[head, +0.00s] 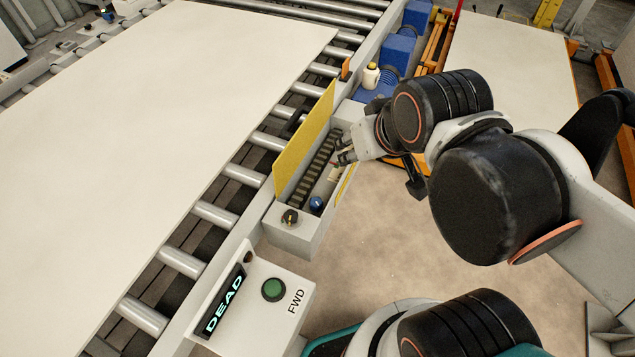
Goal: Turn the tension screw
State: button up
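A grey trough (294,239) with a chain (318,168) inside runs along the conveyor's side, and its yellow cover (304,142) stands up on the conveyor side. A small dark and brass-coloured knob (290,216) sits on the trough's near end; it looks like the tension screw, but its slot or head is too small to make out. A blue round part (316,204) sits inside the trough near that end. My gripper (342,149) is over the trough's right side, beyond the knob and apart from it. Its two fingers are apart with nothing seen between them.
A white control box (262,298) with a green button, "FWD" and a lit "DEAD" display stands at the near end. A large pale board (150,130) lies on the rollers. A white bottle (371,76) and blue motor (398,50) stand beyond.

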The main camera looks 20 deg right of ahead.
aim_at(316, 204)
jog(key=l+u, duration=1)
jog(key=l, duration=0.15)
